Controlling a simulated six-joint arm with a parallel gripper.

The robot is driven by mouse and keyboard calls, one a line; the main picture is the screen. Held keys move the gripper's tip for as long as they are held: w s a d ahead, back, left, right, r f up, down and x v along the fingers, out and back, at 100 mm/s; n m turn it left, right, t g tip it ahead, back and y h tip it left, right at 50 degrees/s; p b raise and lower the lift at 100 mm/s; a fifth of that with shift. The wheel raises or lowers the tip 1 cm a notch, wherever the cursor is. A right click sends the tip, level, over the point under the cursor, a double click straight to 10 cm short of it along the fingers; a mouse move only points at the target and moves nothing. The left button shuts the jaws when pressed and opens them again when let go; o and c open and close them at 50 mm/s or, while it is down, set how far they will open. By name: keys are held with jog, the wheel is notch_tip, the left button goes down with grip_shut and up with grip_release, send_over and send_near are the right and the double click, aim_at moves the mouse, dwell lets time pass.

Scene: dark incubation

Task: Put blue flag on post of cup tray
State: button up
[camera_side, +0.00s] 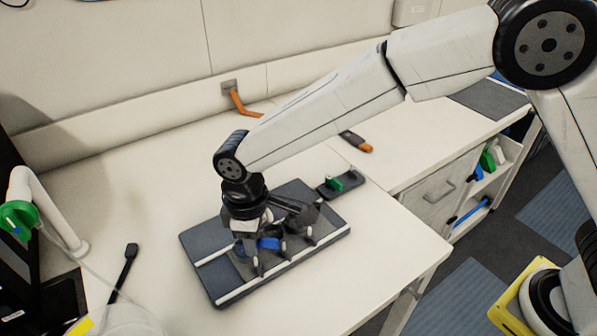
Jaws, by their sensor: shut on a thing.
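The cup tray (208,271) is a dark slab with pale rails, lying on the light bench left of the picture's middle. My gripper (272,255) points down over the tray's middle and is shut on the blue flag (268,243), which shows as a small blue patch among the fingers. The fingers hide much of the tray's middle part. I cannot make out the post or whether the flag touches it.
A green flag (334,184) stands on a small dark holder (350,180) behind the tray's right end. An orange-and-black tool (357,142) lies farther back. A green-and-white object (18,220) is at the far left. The bench's front right is clear up to its edge.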

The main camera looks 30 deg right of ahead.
jog(key=shift+f, duration=0.2)
jog(key=shift+f, duration=1.25)
jog(key=shift+f, duration=1.05)
dwell(1.8)
jog(key=o, duration=0.9)
jog(key=shift+c, duration=0.4)
jog(key=shift+r, duration=0.1)
jog(key=shift+r, duration=2.9)
